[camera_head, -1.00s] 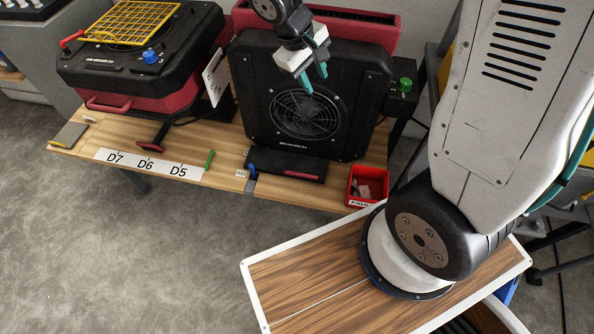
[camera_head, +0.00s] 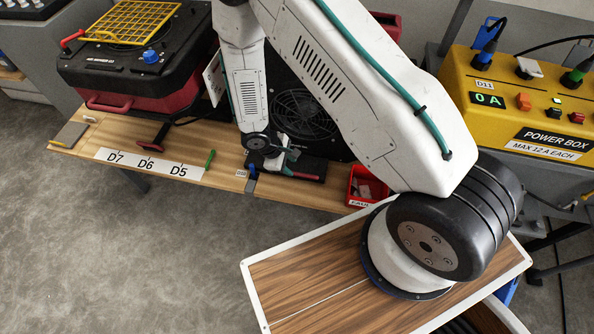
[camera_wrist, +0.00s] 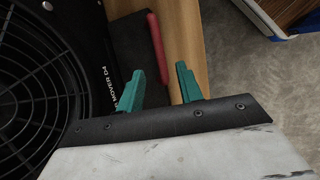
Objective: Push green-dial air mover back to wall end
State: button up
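The air mover (camera_head: 300,115) is a black upright unit with a round fan grille, standing on the wooden bench. My arm covers much of it in the head view, and its green dial is hidden. The wrist view shows its grille and black face (camera_wrist: 40,85) at the left, with partly readable "MOVER" lettering. My gripper (camera_wrist: 159,70) has teal fingers spread apart with nothing between them. It is low at the front of the mover, over the dark flat foot (camera_wrist: 125,38) and its red bar (camera_wrist: 157,48). I cannot tell whether a finger touches the mover.
A black and red blower (camera_head: 140,60) with a yellow grille and blue dial stands at the left. A red bin (camera_head: 366,186) sits near the bench's front edge. A yellow power box (camera_head: 525,100) is at the right. The bench (camera_head: 200,190) bears labels D7, D6, D5.

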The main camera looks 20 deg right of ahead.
aim_at(299, 173)
jog(key=x, duration=0.6)
grip_shut()
jog(key=shift+w, duration=0.1)
